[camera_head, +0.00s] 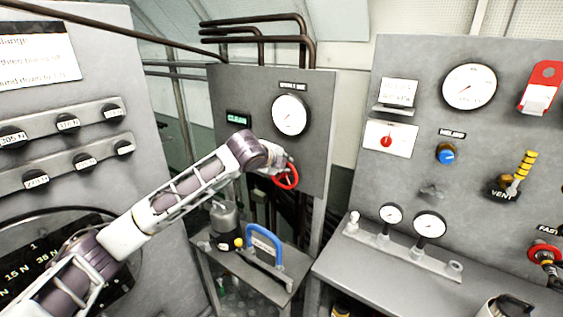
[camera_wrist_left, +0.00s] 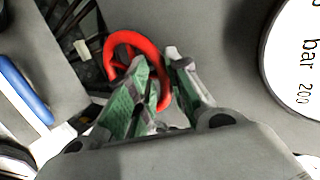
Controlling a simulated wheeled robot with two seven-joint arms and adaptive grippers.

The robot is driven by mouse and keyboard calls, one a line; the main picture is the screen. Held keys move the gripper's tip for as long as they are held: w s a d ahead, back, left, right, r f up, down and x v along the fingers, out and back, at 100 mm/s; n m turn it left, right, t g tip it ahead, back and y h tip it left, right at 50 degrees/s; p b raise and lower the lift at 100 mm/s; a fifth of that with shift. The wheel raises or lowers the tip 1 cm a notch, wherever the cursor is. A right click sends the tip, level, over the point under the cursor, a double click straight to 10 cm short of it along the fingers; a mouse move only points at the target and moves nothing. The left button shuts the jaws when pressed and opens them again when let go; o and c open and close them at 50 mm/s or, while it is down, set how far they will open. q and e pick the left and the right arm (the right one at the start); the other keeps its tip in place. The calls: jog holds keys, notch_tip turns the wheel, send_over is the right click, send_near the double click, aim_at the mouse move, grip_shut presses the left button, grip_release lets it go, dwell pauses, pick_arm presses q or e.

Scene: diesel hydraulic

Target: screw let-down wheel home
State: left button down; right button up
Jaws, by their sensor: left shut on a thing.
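The let-down wheel is a red handwheel (camera_head: 287,177) low on the grey panel in the middle of the head view. It also shows in the left wrist view (camera_wrist_left: 119,40). My left gripper (camera_head: 277,167) is at the wheel, and my wrist hides part of it. In the left wrist view the gripper's two green-lined fingers (camera_wrist_left: 163,70) straddle the wheel's right rim and are shut on it. The exact contact at the fingertips is hard to see. My right gripper is not in view.
A round gauge (camera_head: 291,115) and a green display (camera_head: 238,118) sit above the wheel on the panel. A small stand below holds a blue-handled tool (camera_head: 265,243) and a grey canister (camera_head: 224,217). A right panel (camera_head: 415,130) carries gauges, knobs and a yellow lever.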

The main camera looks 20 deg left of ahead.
pick_arm(q)
jog(key=shift+s+d+f, duration=0.1)
jog(key=shift+s+f, duration=0.05)
jog(key=shift+f, duration=0.45)
jog(key=c, duration=1.4)
grip_release()
jog(key=shift+s, duration=0.1)
jog(key=shift+c, duration=0.2)
jog(key=shift+o, duration=1)
jog(key=shift+r, duration=0.15)
jog(key=v, duration=1.2)
jog(key=shift+r, duration=0.2)
